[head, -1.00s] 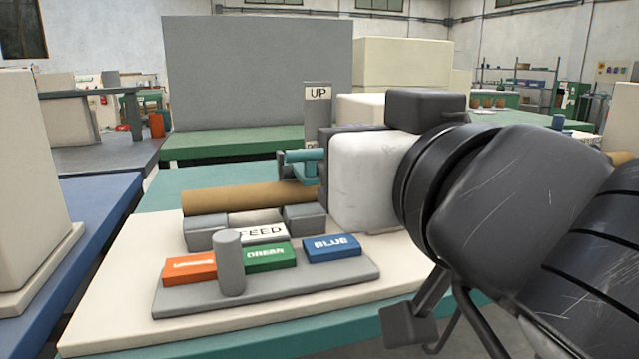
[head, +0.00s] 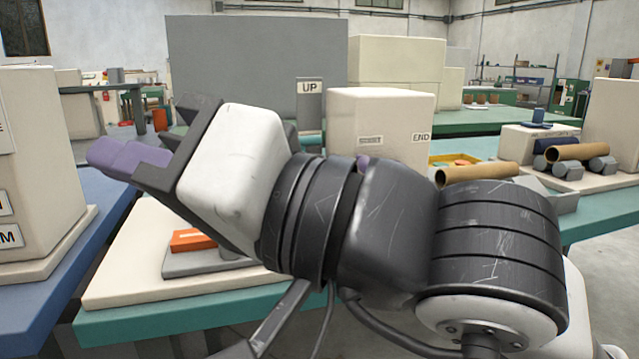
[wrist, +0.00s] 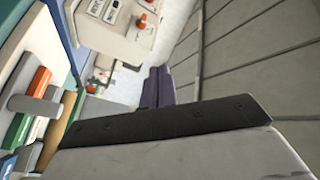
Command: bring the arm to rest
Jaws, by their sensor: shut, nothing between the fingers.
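My gripper (head: 112,158) shows at the left in the head view, with purple fingers pointing left. The fingers are together and hold nothing. In the wrist view the purple fingers (wrist: 158,86) also lie side by side. My arm crosses the middle of the head view in the air, above the cream board (head: 125,265) on the teal table. The arm hides most of the button panel; an orange block (head: 193,240) shows beneath it.
A beige cabinet (head: 45,170) stands on the blue table at the left, near my fingertips. Behind the arm are a cream box marked END (head: 385,115) and a grey post marked UP (head: 310,110). At the right, brown tubes (head: 580,152) lie on another teal table.

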